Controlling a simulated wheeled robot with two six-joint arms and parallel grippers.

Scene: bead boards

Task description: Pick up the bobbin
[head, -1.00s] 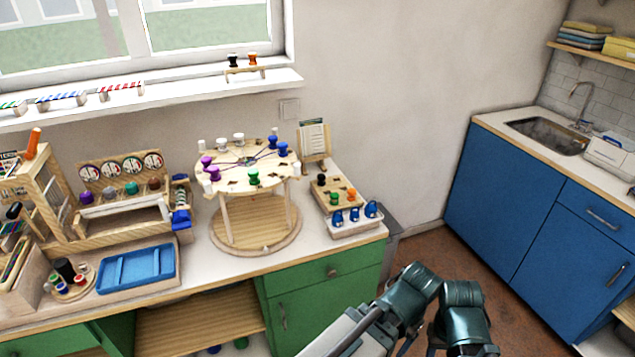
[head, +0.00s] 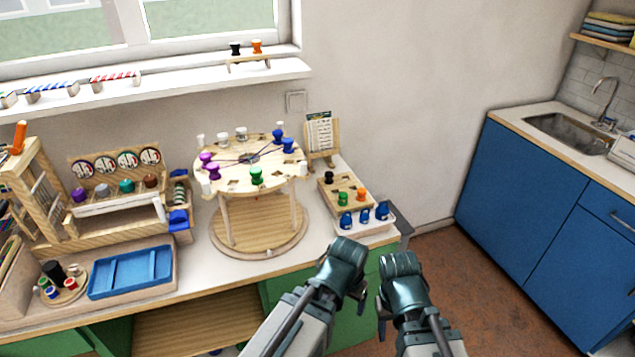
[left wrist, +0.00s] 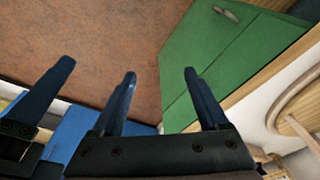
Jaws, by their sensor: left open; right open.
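Several bobbins are in the head view, and I cannot tell which one is meant. On the round wooden stand (head: 232,241) are a green bobbin (head: 257,175), blue bobbins (head: 288,145), purple bobbins (head: 212,172) and white ones. A small board beside it bears a black bobbin (head: 328,177), a green one (head: 343,198) and an orange one (head: 362,194). My left gripper (head: 350,257) is open, in front of the counter's right end. It also shows open and empty in the left wrist view (left wrist: 160,76). My right gripper (head: 400,268) is open beside it, its fingers mostly hidden.
A black and an orange bobbin stand on a sill rack (head: 249,63). A blue tray (head: 131,271) lies at left. Floor (head: 500,290) is clear at right.

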